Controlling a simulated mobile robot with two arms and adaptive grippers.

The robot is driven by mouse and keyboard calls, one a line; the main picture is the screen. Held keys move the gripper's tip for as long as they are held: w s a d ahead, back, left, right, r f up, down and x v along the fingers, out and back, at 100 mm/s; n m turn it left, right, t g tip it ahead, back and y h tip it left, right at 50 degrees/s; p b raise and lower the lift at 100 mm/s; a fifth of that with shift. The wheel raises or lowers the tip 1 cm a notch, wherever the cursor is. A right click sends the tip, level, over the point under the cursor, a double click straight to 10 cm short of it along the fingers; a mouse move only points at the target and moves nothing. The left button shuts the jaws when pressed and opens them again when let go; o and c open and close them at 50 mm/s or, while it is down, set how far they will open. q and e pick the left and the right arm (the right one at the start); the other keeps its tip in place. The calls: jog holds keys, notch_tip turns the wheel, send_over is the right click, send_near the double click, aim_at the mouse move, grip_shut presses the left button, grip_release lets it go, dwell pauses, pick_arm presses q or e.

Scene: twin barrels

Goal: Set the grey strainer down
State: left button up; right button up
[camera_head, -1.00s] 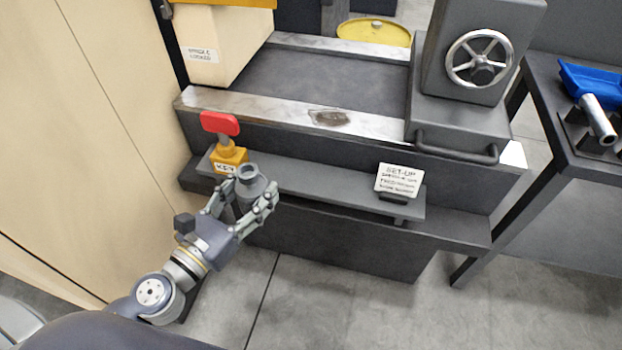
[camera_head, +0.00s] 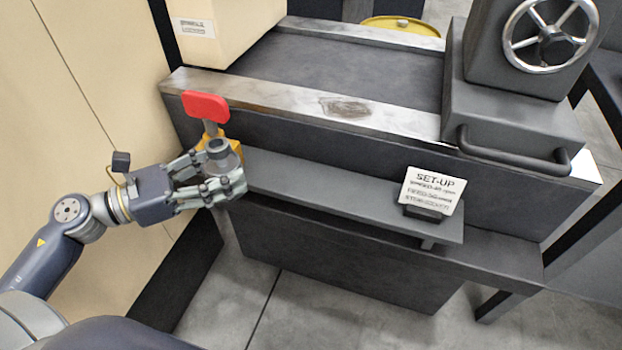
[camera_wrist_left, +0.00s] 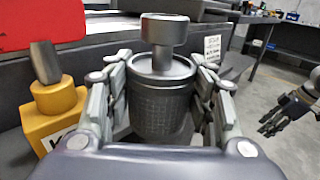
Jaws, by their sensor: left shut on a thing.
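The grey strainer (camera_head: 221,155) is a dark, upright cylinder with a mesh side and a narrower knob on top. It shows large in the left wrist view (camera_wrist_left: 160,104). My left gripper (camera_head: 230,178) is shut around its body, with fingers on both sides. The strainer is at the left end of the narrow grey shelf (camera_head: 340,193), in front of the red-handled key. Its bottom is hidden by the gripper, so I cannot tell whether it touches the shelf. My right gripper (camera_wrist_left: 281,113) shows at the right edge of the left wrist view, empty, with fingers spread.
The red key handle (camera_head: 206,106) stands in a yellow block (camera_wrist_left: 55,115) close beside the strainer. A white set-up sign (camera_head: 432,188) stands near the shelf's right end. The shelf between is clear. A grey housing with a handwheel (camera_head: 551,36) is at the right.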

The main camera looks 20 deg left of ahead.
pick_arm(q)
jog(key=x, duration=0.5)
jog(key=p+x, duration=0.1)
jog(key=x, duration=0.4)
jog(key=f+x, duration=0.1)
jog(key=x, duration=0.4)
jog(key=shift+s+d+p, duration=0.1)
jog(key=shift+p, duration=0.3)
jog(key=shift+w+d+f, duration=0.15)
jog(key=shift+w+d, duration=0.1)
jog(key=shift+d, duration=0.1)
pick_arm(e)
jog(key=s+x, duration=0.1)
jog(key=x, duration=0.5)
pick_arm(q)
jog(key=shift+f, duration=0.25)
notch_tip(320, 180, down, 3)
jog(key=shift+r+b, duration=0.1)
jog(key=shift+b, duration=0.65)
pick_arm(e)
jog(key=v, duration=0.3)
jog(key=w+v, duration=0.1)
jog(key=v, duration=0.1)
jog(key=shift+r, duration=0.2)
pick_arm(q)
jog(key=shift+f, duration=0.35)
pick_arm(e)
jog(key=shift+s+r, duration=0.1)
